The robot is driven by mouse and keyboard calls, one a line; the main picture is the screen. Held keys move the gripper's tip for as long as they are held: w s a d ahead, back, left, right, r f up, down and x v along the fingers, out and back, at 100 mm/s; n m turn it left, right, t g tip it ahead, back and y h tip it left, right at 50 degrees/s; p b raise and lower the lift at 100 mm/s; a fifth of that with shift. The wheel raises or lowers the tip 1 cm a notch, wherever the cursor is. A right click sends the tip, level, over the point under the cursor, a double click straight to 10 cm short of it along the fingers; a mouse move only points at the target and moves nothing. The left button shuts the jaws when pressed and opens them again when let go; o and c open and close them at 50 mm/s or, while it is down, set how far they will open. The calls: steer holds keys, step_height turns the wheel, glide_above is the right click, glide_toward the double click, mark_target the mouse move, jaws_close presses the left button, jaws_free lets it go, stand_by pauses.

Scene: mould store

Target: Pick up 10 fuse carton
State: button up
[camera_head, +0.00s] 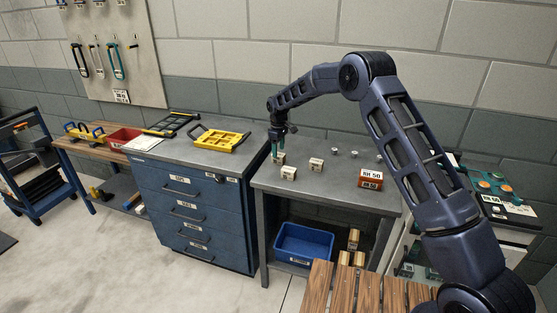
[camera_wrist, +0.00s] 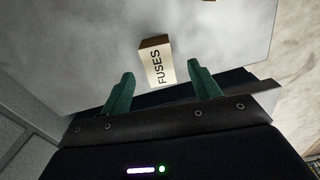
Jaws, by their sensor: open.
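A small cream carton with a brown side and the word FUSES (camera_wrist: 157,68) lies on a grey surface in the wrist view. It shows just beyond and between the two green fingertips of my gripper (camera_wrist: 160,76), which is open and empty. In the head view my gripper (camera_head: 280,148) points down over the back left of the grey table (camera_head: 330,193). A small pale carton (camera_head: 278,159) is right below it. Two similar cartons stand nearby, one in front (camera_head: 288,173) and one to the right (camera_head: 316,165). Their labels are too small to read as 10.
An orange-brown box (camera_head: 371,179) and small grey knobs stand further right on the table. A blue bin (camera_head: 304,244) sits on the shelf below. A blue drawer cabinet (camera_head: 190,205) with a yellow organiser (camera_head: 220,139) adjoins the table at left.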

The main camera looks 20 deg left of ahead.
mark_target(278, 158)
step_height(278, 158, down, 5)
steer(key=shift+w, duration=0.15)
steer(key=shift+c, duration=0.2)
steer(key=c, duration=1.1)
